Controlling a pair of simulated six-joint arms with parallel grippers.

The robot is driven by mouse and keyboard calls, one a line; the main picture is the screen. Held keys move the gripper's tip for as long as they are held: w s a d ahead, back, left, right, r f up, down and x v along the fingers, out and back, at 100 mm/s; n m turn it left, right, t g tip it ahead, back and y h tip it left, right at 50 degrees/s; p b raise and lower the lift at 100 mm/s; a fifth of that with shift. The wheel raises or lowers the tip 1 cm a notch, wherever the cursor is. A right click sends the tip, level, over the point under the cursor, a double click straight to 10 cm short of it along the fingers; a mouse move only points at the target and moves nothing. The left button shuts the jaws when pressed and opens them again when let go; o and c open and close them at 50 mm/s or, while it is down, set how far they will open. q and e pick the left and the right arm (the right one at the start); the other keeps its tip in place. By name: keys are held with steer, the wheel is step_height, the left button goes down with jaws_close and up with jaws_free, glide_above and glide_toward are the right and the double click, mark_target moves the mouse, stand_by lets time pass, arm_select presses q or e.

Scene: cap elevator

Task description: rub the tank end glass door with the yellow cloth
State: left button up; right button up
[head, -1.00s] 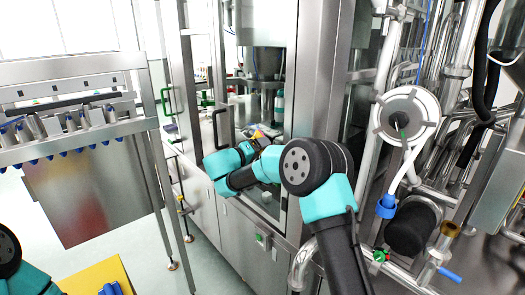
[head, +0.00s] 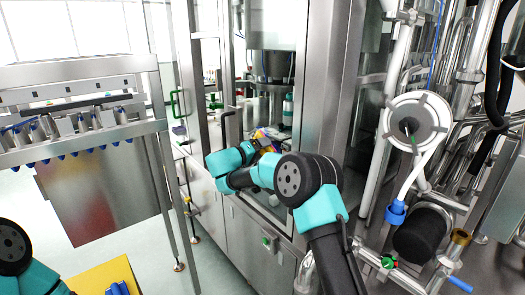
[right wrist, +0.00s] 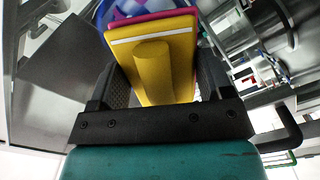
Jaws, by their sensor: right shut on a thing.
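My right gripper (right wrist: 150,85) is shut on a yellow item, which I take to be the yellow cloth (right wrist: 178,78). In the right wrist view it looks like a thick yellow pad with a rounded ridge, a white stripe and magenta and blue at its far end. In the head view a bit of yellow and blue (head: 262,139) shows beyond my right wrist, in front of the steel cabinet. A framed glass door with a dark handle (head: 226,126) seems to stand just left of it. Contact with glass cannot be told. My left gripper is out of view.
A steel rack (head: 75,108) with blue-tipped nozzles stands at left. A white round flange (head: 415,125) and dense pipes crowd the right. A yellow surface (head: 100,277) with blue items lies at bottom left. Open floor shows between rack and cabinet.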

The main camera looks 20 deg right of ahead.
steer(key=shift+w+a, duration=0.3)
steer(key=shift+w, duration=0.65)
steer(key=shift+w+a, duration=0.25)
steer(key=shift+w, duration=0.7)
steer(key=shift+r, duration=1.2)
steer(key=shift+s, duration=0.2)
steer(key=shift+s+d+f, duration=0.1)
steer(key=shift+s+d, duration=0.2)
steer(key=shift+s, duration=0.6)
steer(key=shift+s+d, duration=0.25)
steer(key=shift+s, duration=0.6)
steer(key=shift+s, duration=0.1)
